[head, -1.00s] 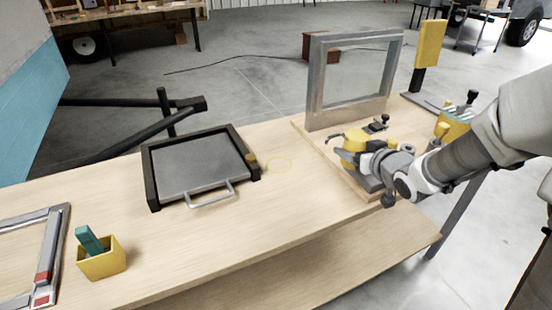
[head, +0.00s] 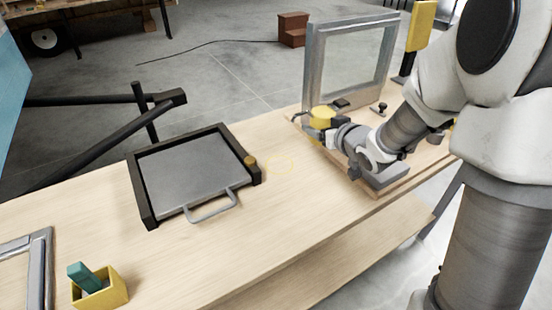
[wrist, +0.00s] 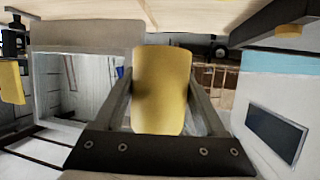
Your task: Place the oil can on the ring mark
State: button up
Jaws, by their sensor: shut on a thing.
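The yellow oil can (head: 322,117) is at the left end of my gripper (head: 318,130) in the head view, by the near left foot of the upright metal frame. In the wrist view the can (wrist: 162,90) is a yellow cylinder between the two fingers of my gripper (wrist: 163,105), which is shut on it. I cannot tell whether its base clears the board below. The ring mark (head: 281,175) is a faint yellow outline on the bare wood, left of and nearer than the can. Nothing stands on it.
A black-edged grey tray (head: 185,169) with a front handle and a brass knob lies left of the ring. The metal window frame (head: 312,70) stands behind my gripper. A yellow box (head: 120,291) with a teal block is at front left. The wood around the ring is clear.

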jog(key=b, duration=0.2)
send_over(279, 164)
notch_tip(279, 164, down, 6)
jog(key=shift+f, duration=0.2)
jog(key=shift+f+b, duration=0.55)
jog(key=shift+f, duration=1.45)
jog(key=shift+f, duration=0.1)
jog(key=shift+f, duration=0.1)
jog(key=o, duration=1.4)
